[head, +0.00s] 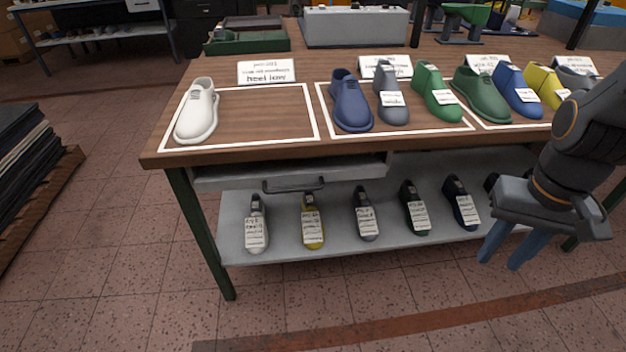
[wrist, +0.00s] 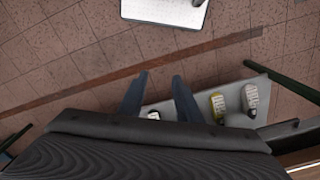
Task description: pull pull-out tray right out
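Under the wooden tabletop, on the left, is a grey pull-out tray (head: 225,175) with a dark bar handle (head: 293,186) on its front. Further right under the top is a grey surface (head: 465,160), partly hidden by my arm; I cannot tell whether it is a second tray, and no handle shows on it. My gripper (head: 503,254) is at the right, in front of the table, its blue fingers pointing down. It is well right of the visible handle and apart from it. In the wrist view my gripper (wrist: 158,84) has its fingers apart with nothing held between them.
A lower shelf (head: 340,243) carries several labelled shoe lasts. Coloured shoes stand on the tabletop (head: 262,112) in white outlined areas, with label cards behind. Dark green legs (head: 200,235) stand at the table's corners.

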